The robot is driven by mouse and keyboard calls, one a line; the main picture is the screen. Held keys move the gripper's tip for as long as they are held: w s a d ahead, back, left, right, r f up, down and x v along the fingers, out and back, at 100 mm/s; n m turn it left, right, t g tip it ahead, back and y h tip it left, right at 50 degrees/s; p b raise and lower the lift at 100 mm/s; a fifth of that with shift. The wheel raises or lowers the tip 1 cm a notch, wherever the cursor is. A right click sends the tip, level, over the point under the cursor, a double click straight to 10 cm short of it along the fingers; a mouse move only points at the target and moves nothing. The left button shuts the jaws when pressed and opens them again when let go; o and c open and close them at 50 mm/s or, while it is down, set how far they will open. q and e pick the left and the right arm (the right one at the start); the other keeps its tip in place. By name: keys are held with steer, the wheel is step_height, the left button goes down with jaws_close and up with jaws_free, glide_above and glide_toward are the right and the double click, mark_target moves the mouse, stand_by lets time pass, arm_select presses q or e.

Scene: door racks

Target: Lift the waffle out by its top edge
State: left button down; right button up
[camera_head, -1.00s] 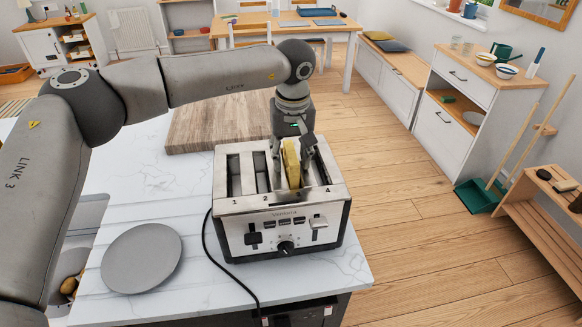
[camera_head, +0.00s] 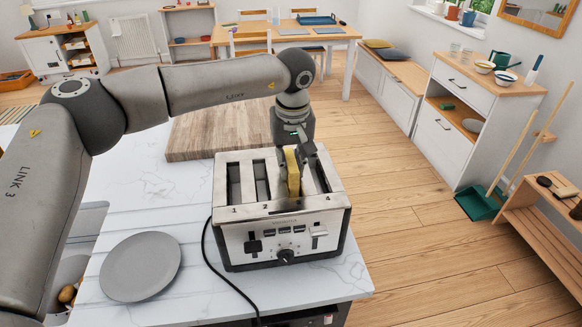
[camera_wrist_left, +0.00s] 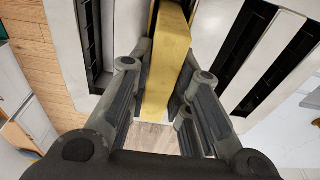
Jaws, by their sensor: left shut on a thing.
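The yellow waffle (camera_head: 292,172) stands upright at slot 3 of the steel four-slot toaster (camera_head: 284,239), its upper part above the toaster's top. My left gripper (camera_head: 295,165) comes down from above and is shut on the waffle's upper part. In the left wrist view the waffle (camera_wrist_left: 168,62) runs between the two fingers (camera_wrist_left: 158,85), one on each side. The waffle's lower end is hidden in the slot. The toaster's other slots look empty. My right gripper is not in view.
A round grey plate (camera_head: 140,266) lies on the white marble counter (camera_head: 130,208) left of the toaster. A wooden board (camera_head: 215,134) lies behind the toaster. A black cord (camera_head: 213,262) runs down the toaster's left side. The counter's right edge is close to the toaster.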

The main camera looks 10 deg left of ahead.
arm_select(q)
steer(key=shift+r, duration=0.35)
steer(key=shift+w+r, duration=0.1)
steer(key=shift+r, duration=0.1)
step_height(320, 180, up, 2)
steer(key=shift+r+b, duration=0.25)
steer(key=shift+b, duration=0.3)
steer(key=s+r, duration=0.1)
steer(key=s+r+b, duration=0.1)
steer(key=r, duration=0.1)
steer(key=s+r+b, duration=0.1)
steer(key=s, duration=0.1)
steer(key=shift+d+r, duration=0.25)
steer(key=shift+d, duration=0.05)
steer(key=s+d+r+b, duration=0.1)
steer(key=s+r+b, duration=0.35)
steer(key=s, duration=0.45)
step_height(320, 180, up, 10)
steer(key=s+p, duration=0.1)
steer(key=p, duration=0.8)
steer(key=shift+r, duration=0.2)
